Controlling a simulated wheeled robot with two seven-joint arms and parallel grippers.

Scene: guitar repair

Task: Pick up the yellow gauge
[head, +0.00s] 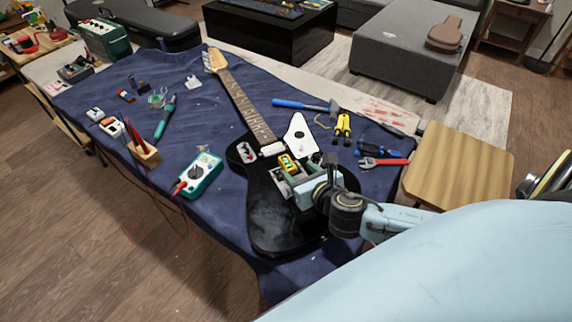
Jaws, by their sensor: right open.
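My left gripper is not in view.
A teal multimeter (200,174) lies left of the guitar on the blue cloth (215,230). A blue-handled hammer (303,105), yellow-handled pliers (343,127) and a red-handled tool (383,162) lie to the right. A wooden stool (458,165) stands beyond the table's right end.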

